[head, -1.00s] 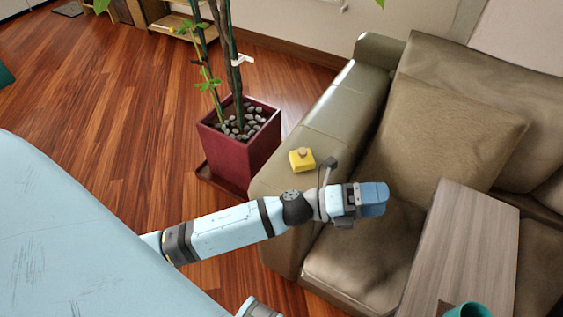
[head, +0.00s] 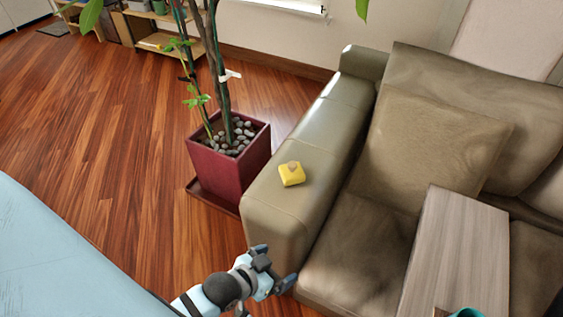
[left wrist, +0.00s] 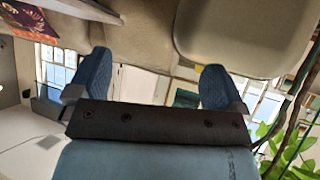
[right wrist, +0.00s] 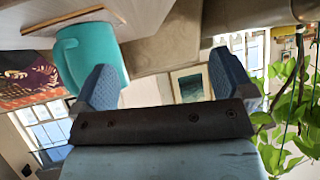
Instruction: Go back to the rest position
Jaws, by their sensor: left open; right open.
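My left gripper (head: 274,268) is in front of the sofa's arm in the head view. In the left wrist view its two blue fingers (left wrist: 156,85) stand wide apart with nothing between them. My right gripper does not show clearly in the head view. In the right wrist view its fingers (right wrist: 164,85) are apart and the space between them is empty. A teal mug (right wrist: 90,55) shows behind the left finger there; I cannot tell how close it is.
A yellow block with a tan knob (head: 291,178) sits on the arm of the brown sofa (head: 268,205). A wooden board (head: 455,250) lies at the right, with the teal mug (head: 468,313) at its near end. A potted plant in a red planter (head: 225,175) stands left of the sofa. Wooden floor (head: 90,130) is open.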

